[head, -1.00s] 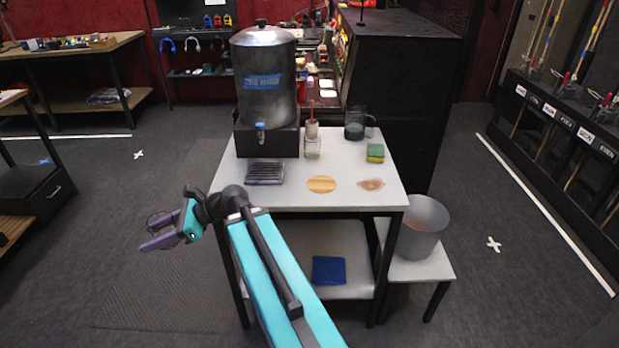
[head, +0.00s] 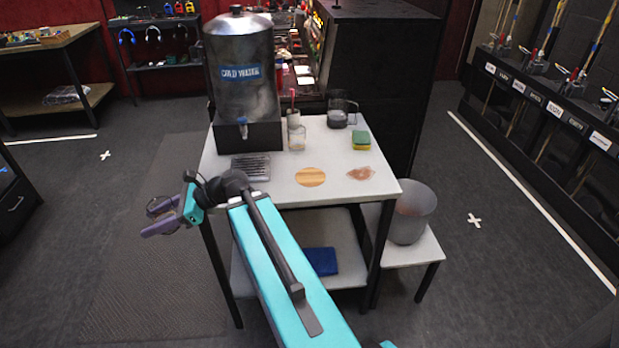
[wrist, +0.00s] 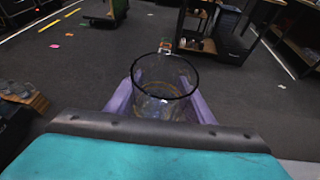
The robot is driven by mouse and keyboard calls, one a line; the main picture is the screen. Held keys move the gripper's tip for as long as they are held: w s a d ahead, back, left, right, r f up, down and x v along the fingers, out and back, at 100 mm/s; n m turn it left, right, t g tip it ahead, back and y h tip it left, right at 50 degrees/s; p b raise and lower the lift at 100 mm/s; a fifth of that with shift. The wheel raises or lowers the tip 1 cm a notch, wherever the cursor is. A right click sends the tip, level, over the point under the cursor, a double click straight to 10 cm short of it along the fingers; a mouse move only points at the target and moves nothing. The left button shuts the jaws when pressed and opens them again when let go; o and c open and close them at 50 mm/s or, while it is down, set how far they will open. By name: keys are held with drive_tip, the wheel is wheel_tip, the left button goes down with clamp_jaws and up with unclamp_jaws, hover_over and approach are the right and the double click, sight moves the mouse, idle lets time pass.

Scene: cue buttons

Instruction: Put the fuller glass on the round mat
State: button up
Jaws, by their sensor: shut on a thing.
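My gripper (head: 160,217) is shut on a clear glass (wrist: 163,92), held between its purple fingers off the left side of the table, over the floor. In the head view the held glass is small and mostly hidden by the fingers; I cannot tell how full it is. The round mat (head: 310,177), wooden and light brown, lies bare near the table's front middle. Another clear glass (head: 297,139) stands behind the mat; its fill level is hard to tell. My gripper is well left of the mat.
The white table (head: 270,195) bears a water dispenser (head: 239,75), a drip tray (head: 250,167), a dark jug (head: 338,113), a green and yellow sponge (head: 361,140), a small cup holding a red stick (head: 293,118) and a brown stain (head: 361,173).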

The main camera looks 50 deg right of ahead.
drive_tip(key=s+d+r+m+t+h+b, duration=0.1)
drive_tip(key=s+d, duration=0.4)
drive_tip(key=d, duration=0.7)
drive_tip(key=s+d+r+m+t+h, duration=0.1)
drive_tip(key=s+d, duration=0.3)
drive_tip(key=d, duration=0.7)
drive_tip(key=s+d+r+m+t+h+b, duration=0.1)
drive_tip(key=s+d+m, duration=0.1)
drive_tip(key=s+d, duration=1.4)
drive_tip(key=shift+s+d+r+t+h+b, duration=0.2)
drive_tip(key=shift+s+r+t+h+b, duration=0.15)
drive_tip(key=shift+s, duration=0.55)
drive_tip(key=shift+w+f, duration=0.1)
drive_tip(key=p, duration=0.1)
hover_over(302, 176)
drive_tip(key=shift+f, duration=0.75)
drive_tip(key=shift+f+p, duration=0.3)
drive_tip(key=shift+f, duration=1.45)
